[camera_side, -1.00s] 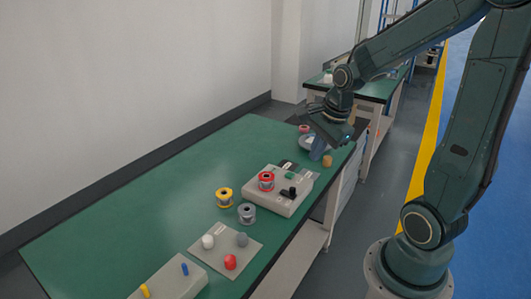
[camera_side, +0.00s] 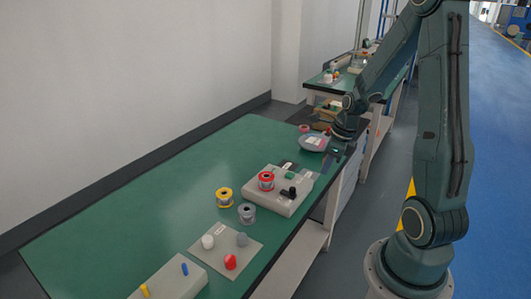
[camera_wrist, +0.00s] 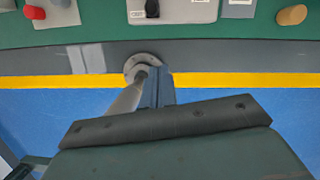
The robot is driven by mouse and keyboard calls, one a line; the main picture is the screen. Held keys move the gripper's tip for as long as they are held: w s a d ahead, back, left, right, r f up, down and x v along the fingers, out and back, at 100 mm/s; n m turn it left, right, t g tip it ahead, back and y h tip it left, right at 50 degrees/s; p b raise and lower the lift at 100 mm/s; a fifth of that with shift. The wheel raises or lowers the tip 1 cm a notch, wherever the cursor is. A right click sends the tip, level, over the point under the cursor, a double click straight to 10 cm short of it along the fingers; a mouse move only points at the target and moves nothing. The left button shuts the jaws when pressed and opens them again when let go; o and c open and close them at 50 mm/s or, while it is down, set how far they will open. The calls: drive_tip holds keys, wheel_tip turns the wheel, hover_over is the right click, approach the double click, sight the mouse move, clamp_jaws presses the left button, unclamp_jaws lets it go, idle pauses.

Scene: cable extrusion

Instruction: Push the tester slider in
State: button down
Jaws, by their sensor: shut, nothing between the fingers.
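The tester (camera_side: 262,198) is a light grey box on the green bench, with a red spool, a small green part and a black knob (camera_side: 288,193) on its top. The knob looks like the slider. In the wrist view the tester (camera_wrist: 185,12) is at the top edge, partly cut off, with the black knob (camera_wrist: 152,8) at its near edge. My gripper (camera_side: 334,157) is at the bench's right edge, beyond the tester and apart from it. In the wrist view my gripper (camera_wrist: 158,80) is shut and empty, below the knob in the picture, over the floor side.
A yellow spool (camera_side: 224,196) and a grey spool (camera_side: 246,213) stand left of the tester. A plate (camera_side: 215,262) with red, white and grey knobs lies nearer. A round dish (camera_side: 313,143) is beside my gripper. An orange-brown cylinder (camera_wrist: 292,14) stands right in the wrist view.

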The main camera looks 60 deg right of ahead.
drive_tip(key=shift+f, duration=1.4)
hover_over(297, 198)
drive_tip(key=s, duration=0.3)
drive_tip(key=f, duration=0.6)
drive_tip(key=shift+s+d+f, duration=0.2)
drive_tip(key=shift+d+f, duration=0.1)
drive_tip(key=shift+f, duration=0.1)
drive_tip(key=shift+w+a, duration=0.2)
drive_tip(key=shift+w, duration=0.75)
drive_tip(key=shift+w, duration=1.75)
drive_tip(key=shift+r, duration=0.1)
